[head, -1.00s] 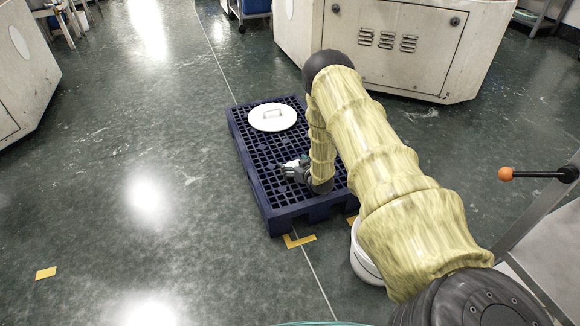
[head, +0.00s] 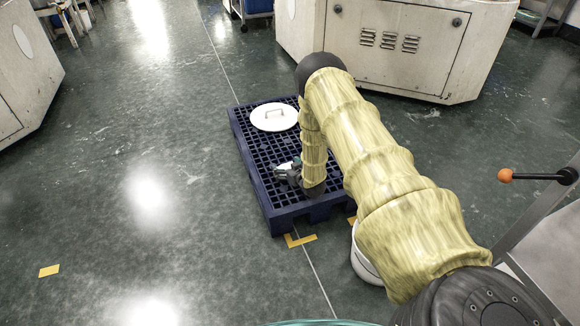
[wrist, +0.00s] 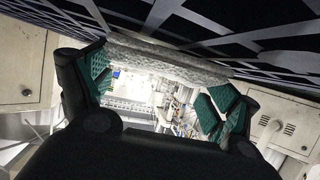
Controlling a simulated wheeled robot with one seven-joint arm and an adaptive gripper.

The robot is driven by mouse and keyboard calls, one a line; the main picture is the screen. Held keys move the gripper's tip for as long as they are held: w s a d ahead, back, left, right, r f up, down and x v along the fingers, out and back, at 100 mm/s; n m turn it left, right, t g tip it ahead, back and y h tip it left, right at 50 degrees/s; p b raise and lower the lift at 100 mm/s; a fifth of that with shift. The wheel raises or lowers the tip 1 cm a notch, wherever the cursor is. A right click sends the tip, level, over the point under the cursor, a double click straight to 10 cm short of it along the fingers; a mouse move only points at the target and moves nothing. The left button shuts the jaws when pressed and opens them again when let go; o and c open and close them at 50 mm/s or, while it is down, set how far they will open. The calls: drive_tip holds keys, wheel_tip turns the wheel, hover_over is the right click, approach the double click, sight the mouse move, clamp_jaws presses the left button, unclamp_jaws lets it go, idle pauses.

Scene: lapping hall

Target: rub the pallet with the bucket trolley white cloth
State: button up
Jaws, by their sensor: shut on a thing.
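The dark blue grid pallet (head: 262,196) lies on the floor at the middle of the head view, and its grid spans the top of the wrist view (wrist: 240,45). My gripper (head: 284,172) is low over the near half of the pallet. In the wrist view its green-padded fingers (wrist: 165,88) are shut on the white cloth (wrist: 165,62), a pale, rough strip against or very close to the pallet's grid. I cannot tell whether it touches. In the head view my gripper and arm mostly hide the cloth and cover the pallet's right side.
A white round lid (head: 274,117) with a handle lies on the pallet's far half. A white bucket (head: 363,262) is partly hidden by my arm. A pale machine cabinet (head: 395,45) stands behind. A lever with an orange knob (head: 505,175) is at right. Floor at left is clear.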

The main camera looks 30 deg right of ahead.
sight(286, 168)
drive_tip(key=shift+a+f, duration=0.15)
drive_tip(key=shift+a, duration=0.15)
drive_tip(key=shift+d+r+p, duration=0.15)
drive_tip(key=shift+r+p, duration=1.05)
drive_tip(key=shift+r, duration=0.3)
drive_tip(key=shift+d+r+p, duration=0.1)
drive_tip(key=shift+r+p, duration=1.1)
drive_tip(key=shift+r, duration=0.25)
drive_tip(key=shift+r+p, duration=1.25)
drive_tip(key=shift+r, duration=0.25)
